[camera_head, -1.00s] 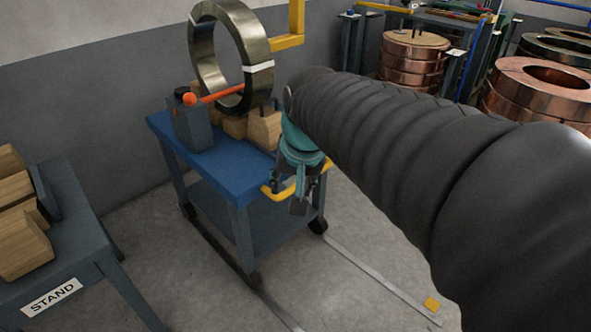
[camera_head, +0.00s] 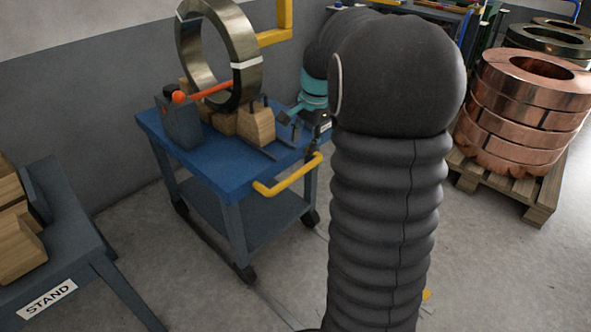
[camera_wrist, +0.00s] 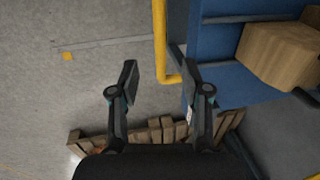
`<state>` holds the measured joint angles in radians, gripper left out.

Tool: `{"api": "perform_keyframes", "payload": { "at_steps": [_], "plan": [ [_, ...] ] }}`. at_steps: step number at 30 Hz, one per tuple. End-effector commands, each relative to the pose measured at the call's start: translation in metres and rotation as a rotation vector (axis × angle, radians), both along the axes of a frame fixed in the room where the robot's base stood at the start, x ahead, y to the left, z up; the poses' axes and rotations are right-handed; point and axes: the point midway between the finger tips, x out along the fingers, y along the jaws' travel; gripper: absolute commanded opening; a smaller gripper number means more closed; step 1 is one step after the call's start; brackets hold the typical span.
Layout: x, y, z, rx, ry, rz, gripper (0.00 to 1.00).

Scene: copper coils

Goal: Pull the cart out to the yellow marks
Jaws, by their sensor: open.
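The blue cart (camera_head: 240,172) stands by the wall, carrying a steel coil (camera_head: 185,42) on wooden blocks. Its yellow handle (camera_head: 290,176) sticks out at the front; it also shows in the wrist view (camera_wrist: 159,40). My gripper (camera_head: 291,121) is open and empty, above the cart's right end and behind the handle in the head view. In the wrist view, the handle bar appears between my open fingertips (camera_wrist: 155,72); I cannot tell how far below. One yellow mark (camera_wrist: 68,56) is on the floor; in the head view my arm mostly hides it (camera_head: 427,294).
A stand (camera_head: 70,235) is at the lower left. Copper coils (camera_head: 525,100) sit on a wooden pallet (camera_head: 500,190) at the right. A box with an orange-knobbed lever (camera_head: 180,125) is on the cart. The floor before the cart is clear.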

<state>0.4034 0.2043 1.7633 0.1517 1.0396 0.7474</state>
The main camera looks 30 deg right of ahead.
Motion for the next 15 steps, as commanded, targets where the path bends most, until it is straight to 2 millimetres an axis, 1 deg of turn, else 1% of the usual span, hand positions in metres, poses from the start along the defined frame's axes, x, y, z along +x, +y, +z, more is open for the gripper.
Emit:
{"api": "perform_keyframes", "payload": {
  "at_steps": [1,3,12,15],
  "plan": [
    [0.001,0.001,-0.010,0.001,0.002,0.001,0.47],
    [0.003,0.002,-0.023,0.001,0.005,0.002,0.47],
    [0.013,0.006,-0.077,0.002,0.004,0.002,0.47],
    [0.016,0.007,-0.093,0.001,0.002,0.001,0.47]
  ]
}}
